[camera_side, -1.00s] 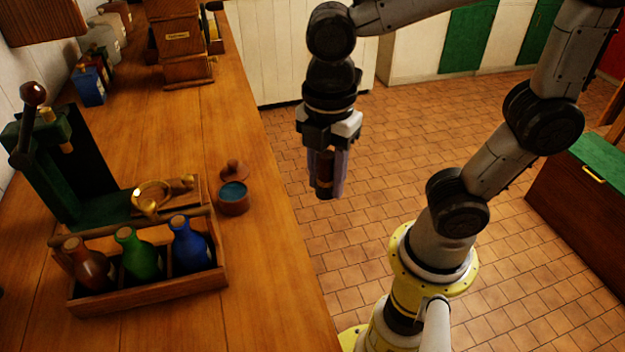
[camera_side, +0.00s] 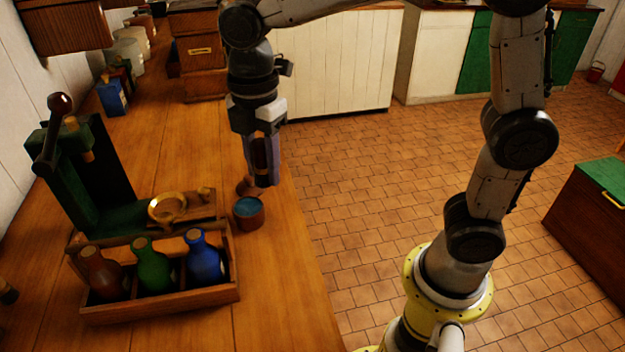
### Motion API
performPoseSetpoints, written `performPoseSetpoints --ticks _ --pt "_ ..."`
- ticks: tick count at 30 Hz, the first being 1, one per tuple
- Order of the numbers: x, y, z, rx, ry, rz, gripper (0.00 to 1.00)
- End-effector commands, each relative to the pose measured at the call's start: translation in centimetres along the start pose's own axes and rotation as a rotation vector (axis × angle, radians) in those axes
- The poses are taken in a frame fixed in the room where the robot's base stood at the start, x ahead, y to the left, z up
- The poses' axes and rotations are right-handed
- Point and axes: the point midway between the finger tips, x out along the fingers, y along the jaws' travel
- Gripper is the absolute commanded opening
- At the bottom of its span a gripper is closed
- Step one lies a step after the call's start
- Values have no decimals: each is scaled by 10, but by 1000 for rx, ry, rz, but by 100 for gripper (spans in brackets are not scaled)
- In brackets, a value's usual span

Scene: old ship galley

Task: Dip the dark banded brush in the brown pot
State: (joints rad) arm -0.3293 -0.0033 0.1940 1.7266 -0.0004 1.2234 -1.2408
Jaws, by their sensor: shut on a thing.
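The small round brown pot (camera_side: 249,217) stands near the right edge of the wooden counter, with a blue-green surface inside its open top. Its brown lid (camera_side: 246,187) shows just behind it, partly hidden. My gripper (camera_side: 264,172) points down and is shut on the dark banded brush (camera_side: 260,155), which hangs roughly upright between the fingers. In the picture the brush's lower end is just above and a little right of the pot's mouth, apart from its opening. The fingers hide much of the brush, and I cannot tell its exact depth relative to the pot.
A wooden rack (camera_side: 165,304) with red-brown, green and blue bottles stands in front left of the pot. A green press (camera_side: 90,180) and a brass ring-shaped piece (camera_side: 166,209) are behind the rack. The counter (camera_side: 275,290) right of the rack is clear.

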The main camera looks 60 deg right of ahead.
Motion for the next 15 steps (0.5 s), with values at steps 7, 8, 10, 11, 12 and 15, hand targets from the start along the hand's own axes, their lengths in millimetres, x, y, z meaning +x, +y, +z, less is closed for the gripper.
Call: performPoseSetpoints --ticks 7,8,10,11,12,15 --pt "28 62 11 50 -1 -3 0" --pt "32 66 13 58 -1 -3 0" --pt "39 70 16 70 -1 -1 0" --pt "42 70 18 73 -1 -2 0" --pt "45 70 19 76 -1 -2 0" --pt "50 71 21 81 0 0 0"
